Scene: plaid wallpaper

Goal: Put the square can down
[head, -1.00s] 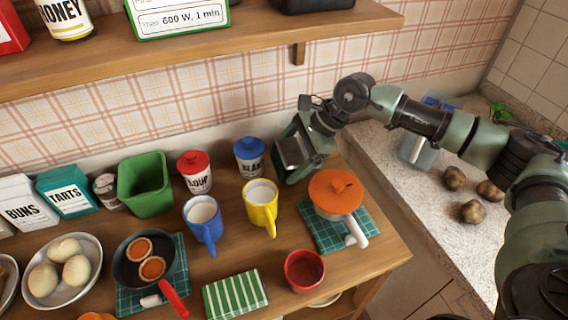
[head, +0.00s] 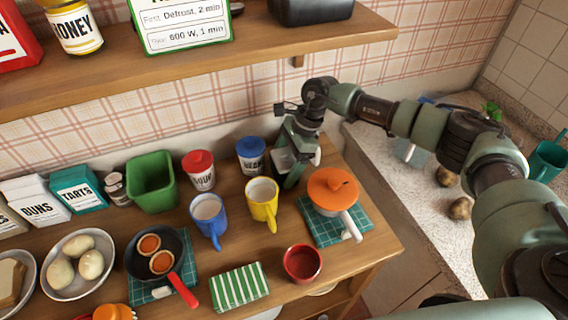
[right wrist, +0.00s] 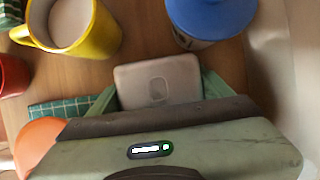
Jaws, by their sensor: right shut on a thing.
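The square can (right wrist: 158,84) is grey with a flat, rounded-corner top. In the right wrist view it sits between the two green fingers of my right gripper. In the head view my right gripper (head: 285,170) is shut on the can and points down at the back right of the wooden counter (head: 330,275). It is right of the blue-lidded jar (head: 251,157) and behind the yellow mug (head: 262,203). The can's underside is hidden, so I cannot tell whether it touches the counter. My left gripper is not in view.
An orange-lidded pot (head: 334,187) stands on a green checked mat (head: 322,233), in front of the gripper and to its right. A red-lidded jar (head: 200,172), a blue mug (head: 208,217) and a red cup (head: 303,263) stand nearby. A shelf (head: 200,62) hangs above.

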